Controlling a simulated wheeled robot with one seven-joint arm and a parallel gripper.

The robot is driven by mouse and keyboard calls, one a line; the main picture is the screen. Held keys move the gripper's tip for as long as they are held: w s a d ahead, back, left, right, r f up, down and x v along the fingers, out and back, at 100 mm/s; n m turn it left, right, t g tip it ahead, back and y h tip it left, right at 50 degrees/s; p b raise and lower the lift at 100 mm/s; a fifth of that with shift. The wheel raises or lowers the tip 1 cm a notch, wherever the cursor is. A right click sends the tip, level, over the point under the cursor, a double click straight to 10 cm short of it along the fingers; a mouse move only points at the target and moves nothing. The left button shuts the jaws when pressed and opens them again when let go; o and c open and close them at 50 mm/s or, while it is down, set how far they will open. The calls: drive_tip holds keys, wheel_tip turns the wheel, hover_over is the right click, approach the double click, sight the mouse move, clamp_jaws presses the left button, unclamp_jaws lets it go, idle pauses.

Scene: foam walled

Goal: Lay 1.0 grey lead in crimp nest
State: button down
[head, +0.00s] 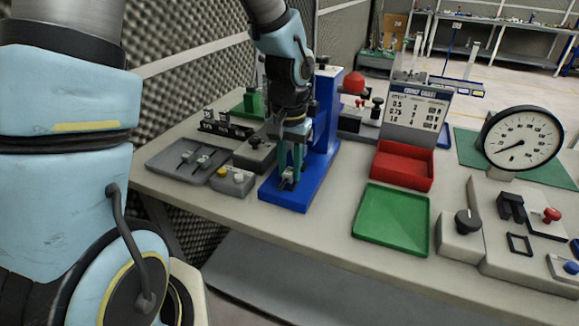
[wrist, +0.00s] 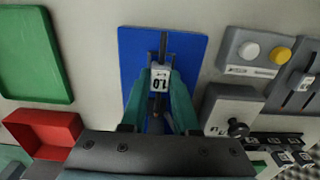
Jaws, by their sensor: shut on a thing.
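My gripper (head: 290,170) is over the front of the blue base (head: 318,182) of the crimp press, whose blue column (head: 326,105) rises behind it. In the wrist view my gripper's teal fingers (wrist: 160,84) are shut on a lead with a white tag (wrist: 160,72) reading 1.0. A dark thin part of the lead extends past the tag over the blue base (wrist: 190,48). The crimp nest is hidden or too small to make out under the fingers. I cannot tell whether the lead touches it.
Left of the press are a grey slotted tray (head: 163,158), a button box (head: 232,181) and a dark-knobbed box (head: 255,153). To the right are a green tray (head: 364,234), a red bin (head: 402,167), a crimp chart (head: 418,108) and a dial gauge (head: 521,137). Bench between press and green tray is clear.

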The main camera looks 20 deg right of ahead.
drive_tip(key=shift+f+b, duration=0.35)
drive_tip(key=shift+f, duration=0.1)
drive_tip(key=c, duration=0.6)
unclamp_jaws()
wheel_tip(320, 180, up, 11)
drive_tip(key=shift+f+b, duration=0.1)
drive_tip(key=shift+b, duration=0.4)
drive_tip(key=a+f+n, duration=0.2)
drive_tip(key=a, duration=0.6)
drive_tip(key=w+a+f+n+t, duration=0.1)
drive_tip(key=a+f+n, duration=0.1)
drive_tip(key=a, duration=0.7)
drive_tip(key=a+f+n, duration=0.2)
drive_tip(key=a+n, duration=0.1)
drive_tip(key=a, duration=0.5)
drive_tip(key=shift+w+a+t, duration=0.15)
drive_tip(key=shift+w+t, duration=0.05)
drive_tip(key=shift+t, duration=0.1)
